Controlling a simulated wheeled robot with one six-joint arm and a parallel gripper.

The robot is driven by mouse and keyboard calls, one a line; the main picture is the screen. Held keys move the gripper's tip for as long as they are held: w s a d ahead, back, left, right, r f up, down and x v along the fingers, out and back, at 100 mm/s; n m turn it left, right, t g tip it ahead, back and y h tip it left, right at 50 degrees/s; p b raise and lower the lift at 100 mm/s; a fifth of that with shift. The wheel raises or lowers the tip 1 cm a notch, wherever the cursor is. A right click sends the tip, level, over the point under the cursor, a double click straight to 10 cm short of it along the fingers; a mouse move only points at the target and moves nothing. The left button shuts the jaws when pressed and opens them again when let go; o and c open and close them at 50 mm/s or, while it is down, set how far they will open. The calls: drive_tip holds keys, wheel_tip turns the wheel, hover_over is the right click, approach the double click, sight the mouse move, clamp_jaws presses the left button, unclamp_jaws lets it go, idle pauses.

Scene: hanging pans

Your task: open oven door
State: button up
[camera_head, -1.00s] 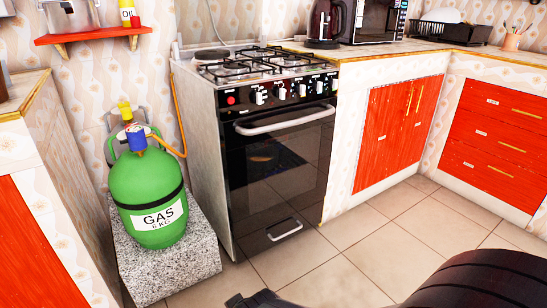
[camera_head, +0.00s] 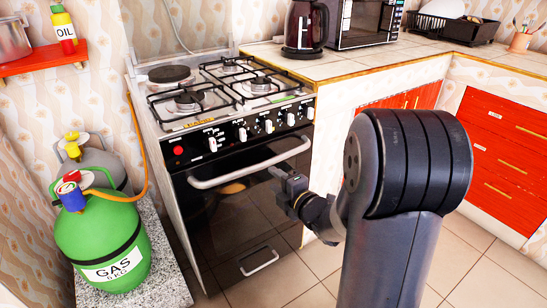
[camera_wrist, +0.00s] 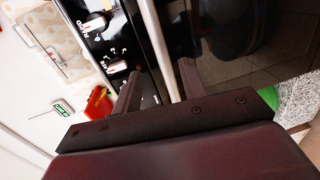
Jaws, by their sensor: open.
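The oven (camera_head: 215,175) stands against the wall with its black glass door (camera_head: 225,225) shut. A pale bar handle (camera_head: 235,172) runs across the door's top, below the knobs. My gripper (camera_head: 277,176) is just in front of the door, near the handle's right half. In the wrist view, the two fingers of my gripper (camera_wrist: 158,70) are apart. The handle (camera_wrist: 153,40) runs between them in the picture. I cannot tell whether the fingertips reach around it or touch it. The dark door (camera_wrist: 235,60) shows to its right.
A green gas bottle (camera_head: 105,240) stands on a stone block (camera_head: 165,285) left of the oven, with an orange hose (camera_head: 137,140). Red cabinets (camera_head: 495,165) are at the right. A smaller lower handle (camera_head: 259,262) is near the floor. Tiled floor (camera_head: 300,275) lies before the oven.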

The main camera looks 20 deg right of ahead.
sight(259, 169)
drive_tip(key=b+x, duration=0.1)
drive_tip(key=x, duration=0.9)
drive_tip(key=shift+a, duration=0.15)
drive_tip(key=shift+c, duration=0.2)
clamp_jaws()
